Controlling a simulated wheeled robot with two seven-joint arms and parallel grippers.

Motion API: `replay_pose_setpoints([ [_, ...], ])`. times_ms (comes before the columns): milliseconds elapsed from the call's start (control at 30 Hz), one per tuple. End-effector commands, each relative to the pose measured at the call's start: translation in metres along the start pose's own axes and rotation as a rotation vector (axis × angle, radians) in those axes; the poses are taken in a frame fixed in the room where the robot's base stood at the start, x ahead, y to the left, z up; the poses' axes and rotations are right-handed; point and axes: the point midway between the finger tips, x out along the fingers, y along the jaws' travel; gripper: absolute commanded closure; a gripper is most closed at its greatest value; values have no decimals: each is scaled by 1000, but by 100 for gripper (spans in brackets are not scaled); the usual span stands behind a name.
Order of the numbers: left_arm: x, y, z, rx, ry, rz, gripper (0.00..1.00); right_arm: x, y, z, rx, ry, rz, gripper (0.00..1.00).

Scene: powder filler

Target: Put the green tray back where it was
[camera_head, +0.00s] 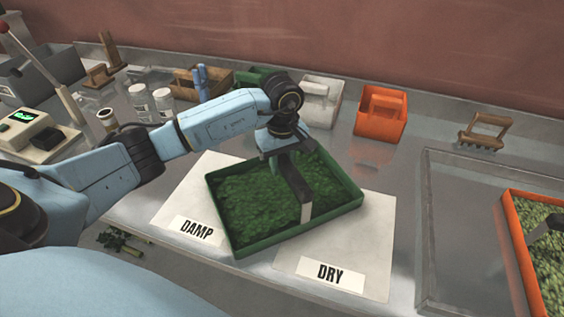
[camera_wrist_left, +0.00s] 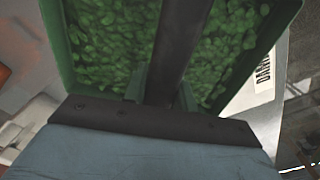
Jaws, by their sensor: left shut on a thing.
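The green tray (camera_head: 232,248), full of dark green leaves, lies across the DAMP board (camera_head: 178,205) and the DRY board (camera_head: 376,235), turned at an angle. A dark bar (camera_head: 292,182) spans its middle. My left gripper (camera_head: 282,150) is at the tray's far side, shut on the tray's bar; the fingertips are hard to make out. The left wrist view shows the tray (camera_wrist_left: 62,45), the bar (camera_wrist_left: 182,40) and leaves close up. Whether the tray touches the boards or hangs just above them, I cannot tell. My right gripper is not in view.
An orange tray (camera_head: 519,252) of paler leaves stands at the right, by a glass-like panel (camera_head: 455,200). Along the back stand an orange bin (camera_head: 381,115), a white bin (camera_head: 322,100) and a wooden brush (camera_head: 484,130). A scale (camera_head: 35,135) and jars (camera_head: 140,100) stand at the left.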

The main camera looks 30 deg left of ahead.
Motion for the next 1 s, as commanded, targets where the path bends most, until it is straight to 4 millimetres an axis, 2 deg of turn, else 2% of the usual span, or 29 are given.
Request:
replay_pose_setpoints([
  [33,2,0,0,0,1,2,100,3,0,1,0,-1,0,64],
  [67,2,0,0,0,0,-1,69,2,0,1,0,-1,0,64],
  [200,1,0,0,0,0,-1,51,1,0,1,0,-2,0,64],
  [467,1,0,0,0,0,0,51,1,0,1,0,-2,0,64],
  [600,-6,0,0,0,1,2,51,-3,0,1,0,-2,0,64],
  [767,-33,1,-1,1,4,4,51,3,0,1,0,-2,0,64],
  [1000,-86,1,-1,-1,4,4,51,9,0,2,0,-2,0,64],
])
